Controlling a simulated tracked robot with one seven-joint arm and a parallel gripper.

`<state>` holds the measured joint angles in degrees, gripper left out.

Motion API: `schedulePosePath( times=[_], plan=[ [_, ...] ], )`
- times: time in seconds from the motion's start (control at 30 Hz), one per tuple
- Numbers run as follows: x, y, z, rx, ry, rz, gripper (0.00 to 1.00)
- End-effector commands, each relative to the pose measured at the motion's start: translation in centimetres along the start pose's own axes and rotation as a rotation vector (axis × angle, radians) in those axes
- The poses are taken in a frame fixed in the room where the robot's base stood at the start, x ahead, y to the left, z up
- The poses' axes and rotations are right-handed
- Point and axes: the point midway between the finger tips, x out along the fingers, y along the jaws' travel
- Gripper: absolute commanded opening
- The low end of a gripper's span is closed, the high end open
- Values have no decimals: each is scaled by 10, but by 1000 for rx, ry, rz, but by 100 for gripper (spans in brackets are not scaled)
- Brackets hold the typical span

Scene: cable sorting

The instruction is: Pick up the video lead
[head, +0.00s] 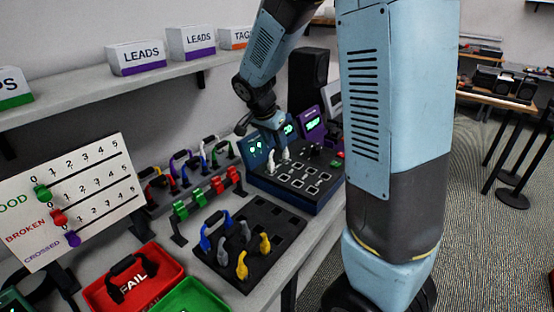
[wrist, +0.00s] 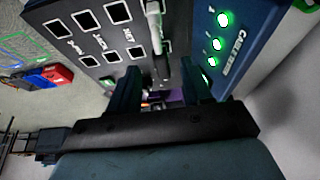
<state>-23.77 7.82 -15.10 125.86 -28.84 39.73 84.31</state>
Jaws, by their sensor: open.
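My gripper (wrist: 159,88) is open over the dark tester box (head: 318,187). In the wrist view, a pale grey-and-white lead end (wrist: 154,25) stands at the box, in line with the gap between my fingers; contact with them cannot be told. In the head view, pale lead ends (head: 272,164) stand upright on the tester's left part, below my arm. No readable label tells which lead is the video lead. Blue, grey and yellow leads (head: 241,268) stand in a black slotted tray, and several coloured leads (head: 182,168) hang on the rack behind.
Lit screens (head: 312,124) stand behind the tester. A red FAIL tray (head: 160,274) and a green tray (head: 195,298) lie at the front. Red and green clips (head: 217,186) line the rack. A counting board (head: 75,190) stands at left, below a shelf with labelled boxes (head: 137,58).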

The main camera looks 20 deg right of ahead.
Motion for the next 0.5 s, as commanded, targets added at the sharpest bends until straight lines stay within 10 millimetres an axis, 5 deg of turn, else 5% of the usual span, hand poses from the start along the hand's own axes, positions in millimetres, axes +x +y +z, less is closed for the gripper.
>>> schedulePosePath(
  times=[0.5],
  plan=[
    [48,-1,-4,0,-1,2,49]
  ],
)
